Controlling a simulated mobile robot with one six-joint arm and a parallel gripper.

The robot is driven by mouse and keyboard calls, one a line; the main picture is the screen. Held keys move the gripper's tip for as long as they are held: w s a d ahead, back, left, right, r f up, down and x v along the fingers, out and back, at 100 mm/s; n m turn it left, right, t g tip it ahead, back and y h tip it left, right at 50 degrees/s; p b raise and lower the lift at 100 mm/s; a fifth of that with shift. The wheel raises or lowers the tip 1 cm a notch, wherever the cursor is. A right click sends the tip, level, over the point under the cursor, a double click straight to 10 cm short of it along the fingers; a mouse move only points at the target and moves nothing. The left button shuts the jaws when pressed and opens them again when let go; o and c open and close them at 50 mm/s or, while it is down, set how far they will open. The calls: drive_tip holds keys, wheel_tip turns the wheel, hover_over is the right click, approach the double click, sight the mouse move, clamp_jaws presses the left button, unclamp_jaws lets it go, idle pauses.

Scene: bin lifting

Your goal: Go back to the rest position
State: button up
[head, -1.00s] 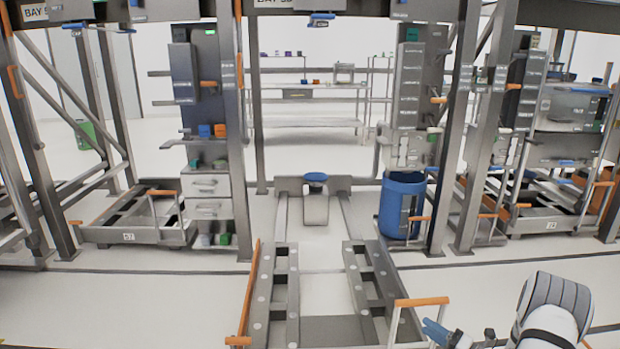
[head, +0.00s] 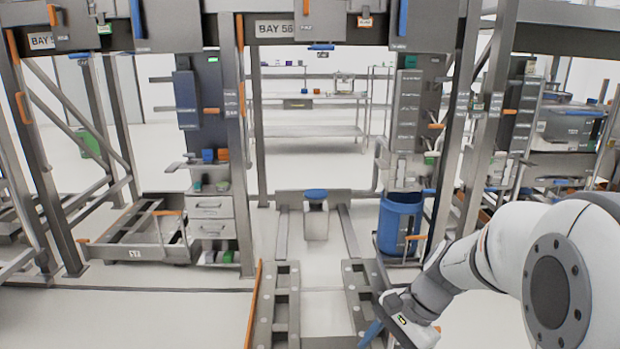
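My white arm reaches in from the right edge of the head view and bends down toward the lower middle. My gripper (head: 372,333) is at its lower end, near the bottom edge, in front of the right rail of the floor track. Only a blue part of it shows, and the rest is cut off or hidden behind my wrist. Whether it is open or shut, or holds anything, does not show. The blue bin (head: 399,226) stands upright beside the right post of the bay, behind and apart from my gripper.
The steel frame marked BAY 56 (head: 281,28) stands ahead. Two perforated rails (head: 283,300) run toward it, with an orange bar along the left one. A low cart (head: 140,240) and drawers (head: 211,207) stand left. Open floor (head: 120,318) lies at the lower left.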

drive_tip(key=s+d+r+n+t+h+p, duration=0.2)
drive_tip(key=s+r+n+h+p, duration=0.3)
drive_tip(key=s+r+n, duration=0.3)
wheel_tip(320, 180, up, 3)
drive_tip(key=n+t+h, duration=0.1)
drive_tip(key=n, duration=0.2)
drive_tip(key=shift+s+d+t+p, duration=0.2)
drive_tip(key=shift+d+t+p, duration=0.1)
drive_tip(key=shift+p, duration=0.1)
drive_tip(key=shift+c, duration=0.4)
